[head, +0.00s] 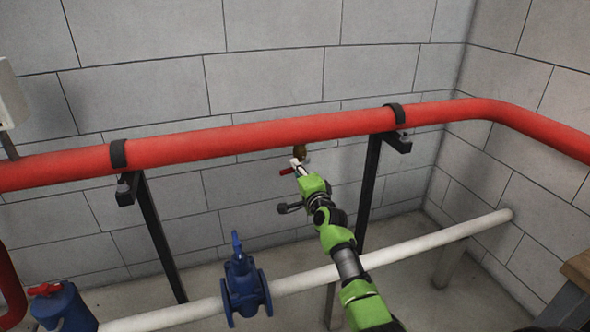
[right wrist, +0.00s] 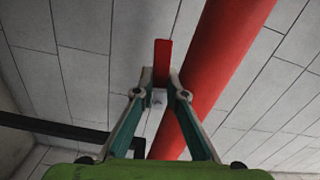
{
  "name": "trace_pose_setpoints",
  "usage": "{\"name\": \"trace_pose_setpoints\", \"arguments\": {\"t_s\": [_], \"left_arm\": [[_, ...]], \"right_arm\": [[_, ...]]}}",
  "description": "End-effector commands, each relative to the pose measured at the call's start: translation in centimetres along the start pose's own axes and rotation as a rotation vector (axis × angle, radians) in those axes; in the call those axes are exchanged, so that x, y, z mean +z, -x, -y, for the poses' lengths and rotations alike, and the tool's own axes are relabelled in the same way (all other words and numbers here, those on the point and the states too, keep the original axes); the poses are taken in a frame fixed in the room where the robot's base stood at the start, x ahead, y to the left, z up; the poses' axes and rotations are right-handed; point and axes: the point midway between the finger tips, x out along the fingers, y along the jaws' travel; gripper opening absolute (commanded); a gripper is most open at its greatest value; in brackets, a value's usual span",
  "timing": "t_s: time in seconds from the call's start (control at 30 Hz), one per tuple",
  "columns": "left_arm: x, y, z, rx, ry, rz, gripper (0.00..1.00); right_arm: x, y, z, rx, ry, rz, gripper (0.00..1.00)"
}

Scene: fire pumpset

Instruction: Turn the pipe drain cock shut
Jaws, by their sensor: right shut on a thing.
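The pipe drain cock (head: 300,150) is a small brass fitting under the red pipe (head: 240,137), between two black brackets. Its red lever handle (head: 287,171) points to the left in the head view. My right gripper (head: 298,164) reaches up to it from below right. In the right wrist view, the red handle (right wrist: 162,58) stands between the two fingertips of my right gripper (right wrist: 160,82), which are closed in on it. The fingers partly hide the cock's body. My left gripper is not in view.
A white pipe (head: 420,246) runs low along the wall, with a blue valve (head: 244,283) on it. Black brackets (head: 156,235) stand either side of the cock. Another blue valve with a red handle (head: 45,289) is at lower left. A wooden edge (head: 577,268) is at right.

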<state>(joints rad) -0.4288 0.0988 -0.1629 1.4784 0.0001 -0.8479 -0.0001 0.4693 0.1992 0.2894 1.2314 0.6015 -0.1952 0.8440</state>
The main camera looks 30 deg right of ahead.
Motion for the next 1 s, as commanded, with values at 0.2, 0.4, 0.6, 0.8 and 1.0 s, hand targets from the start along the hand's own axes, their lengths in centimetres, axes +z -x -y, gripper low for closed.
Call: {"name": "trace_pose_setpoints", "arguments": {"t_s": [0.2, 0.4, 0.6, 0.8, 1.0], "left_arm": [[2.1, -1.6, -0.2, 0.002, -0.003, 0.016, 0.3], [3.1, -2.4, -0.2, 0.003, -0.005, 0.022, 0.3], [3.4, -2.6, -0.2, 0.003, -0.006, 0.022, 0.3], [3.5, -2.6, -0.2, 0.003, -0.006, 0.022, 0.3], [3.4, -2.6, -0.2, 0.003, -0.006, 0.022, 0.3]], "right_arm": [[0.2, -0.1, 0.8, -0.001, -0.118, 0.005, 0.0], [0.3, -0.1, 1.0, -0.002, -0.174, 0.006, 0.0], [0.3, -0.1, 1.1, -0.003, -0.194, 0.006, 0.0], [0.3, -0.1, 1.1, -0.003, -0.196, 0.006, 0.0], [0.2, -0.1, 1.1, -0.004, -0.195, 0.006, 0.3]]}}
